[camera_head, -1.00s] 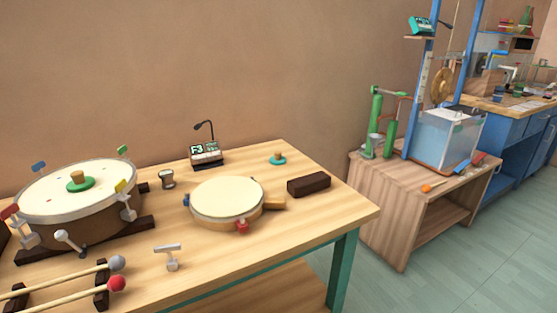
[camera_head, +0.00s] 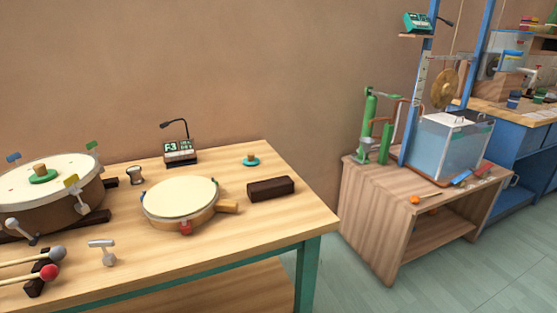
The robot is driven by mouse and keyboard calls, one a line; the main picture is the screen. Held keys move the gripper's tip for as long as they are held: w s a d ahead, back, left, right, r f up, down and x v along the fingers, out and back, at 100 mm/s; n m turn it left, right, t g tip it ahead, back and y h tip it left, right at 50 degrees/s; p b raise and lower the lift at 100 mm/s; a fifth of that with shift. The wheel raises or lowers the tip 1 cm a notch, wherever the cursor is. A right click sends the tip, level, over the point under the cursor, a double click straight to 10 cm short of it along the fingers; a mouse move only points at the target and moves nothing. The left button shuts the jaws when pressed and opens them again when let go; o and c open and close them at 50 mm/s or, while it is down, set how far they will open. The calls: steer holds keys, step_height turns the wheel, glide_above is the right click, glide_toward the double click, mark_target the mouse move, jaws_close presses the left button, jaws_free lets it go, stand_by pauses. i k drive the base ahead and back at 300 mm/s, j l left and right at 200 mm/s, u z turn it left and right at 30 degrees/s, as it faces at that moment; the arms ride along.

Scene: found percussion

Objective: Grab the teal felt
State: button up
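A small round teal felt (camera_head: 251,162) with a tan wooden knob on top lies flat near the back edge of the wooden table (camera_head: 255,215). It sits behind the dark brown block (camera_head: 270,188) and to the right of the small device with a lamp. Nothing covers it. A similar green disc with a wooden knob (camera_head: 43,175) rests on the large drum at the left. My gripper is not in view.
A small frame drum (camera_head: 181,200) stands mid-table, left of the block. A device with a thin lamp (camera_head: 180,150) stands at the back. Mallets and a large drum (camera_head: 60,205) fill the left. A lower wooden stand (camera_head: 400,220) with a clear tank (camera_head: 448,145) is at the right, across a floor gap.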

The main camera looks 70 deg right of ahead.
mark_target(252, 161)
steer(key=k+l, duration=0.45)
steer(key=l, duration=0.15)
steer(key=k+l, duration=0.4)
steer(key=l, duration=0.15)
steer(key=k+l+u, duration=0.1)
steer(key=k+l, duration=0.35)
steer(key=l, duration=0.15)
steer(key=k+l, duration=0.1)
steer(key=l, duration=0.3)
steer(key=k+l, duration=0.1)
steer(key=l, duration=0.75)
steer(key=i+l, duration=0.1)
steer(key=l, duration=0.4)
steer(key=i+l, duration=0.1)
steer(key=l, duration=0.35)
steer(key=u, duration=0.05)
